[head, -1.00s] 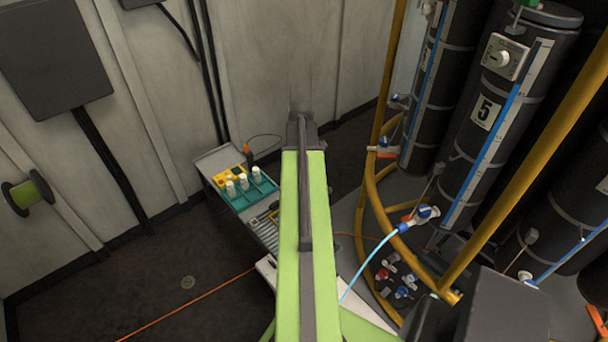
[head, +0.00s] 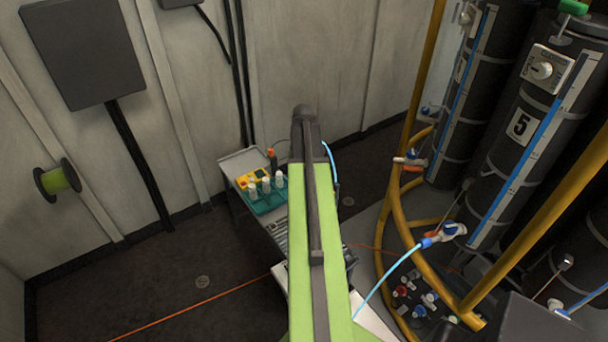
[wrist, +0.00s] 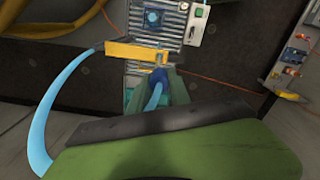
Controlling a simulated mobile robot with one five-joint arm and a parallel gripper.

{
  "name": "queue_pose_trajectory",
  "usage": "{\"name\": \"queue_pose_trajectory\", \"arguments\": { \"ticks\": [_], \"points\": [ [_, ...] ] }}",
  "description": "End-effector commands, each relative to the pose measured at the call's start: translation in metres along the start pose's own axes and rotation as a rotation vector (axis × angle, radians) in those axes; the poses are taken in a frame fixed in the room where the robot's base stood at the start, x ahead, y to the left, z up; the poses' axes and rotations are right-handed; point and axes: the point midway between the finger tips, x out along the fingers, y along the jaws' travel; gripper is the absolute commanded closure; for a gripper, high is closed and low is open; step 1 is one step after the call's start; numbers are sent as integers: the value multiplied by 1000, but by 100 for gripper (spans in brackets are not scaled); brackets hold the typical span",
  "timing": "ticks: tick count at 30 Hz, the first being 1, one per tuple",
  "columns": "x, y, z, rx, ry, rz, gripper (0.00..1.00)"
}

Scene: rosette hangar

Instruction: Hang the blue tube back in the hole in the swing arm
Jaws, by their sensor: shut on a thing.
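My gripper (wrist: 156,82) is shut on the dark blue end piece of the blue tube (wrist: 152,98). The tube's light blue length loops large at the left of the wrist view. In the head view, a light blue piece (head: 331,160) shows beside my arm's far end, and another length runs to a blue and white valve. A yellow bar (wrist: 135,52), which looks like the swing arm, lies just above the held end in the wrist view, with a bracket at its right. I cannot make out its hole, or whether the tube touches it. My arm hides my gripper in the head view.
A grey cart with a teal tray (head: 268,203) of white bottles stands left of my arm. Black cylinders (head: 515,140) and curved yellow rails (head: 403,200) stand at the right.

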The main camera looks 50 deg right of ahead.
Motion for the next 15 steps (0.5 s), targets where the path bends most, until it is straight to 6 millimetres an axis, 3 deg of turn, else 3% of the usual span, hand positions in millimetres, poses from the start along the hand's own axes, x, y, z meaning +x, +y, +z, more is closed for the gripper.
{"name": "queue_pose_trajectory", "arguments": {
  "ticks": [15],
  "points": [
    [6,0,0,0,0,0,100]
  ]
}}
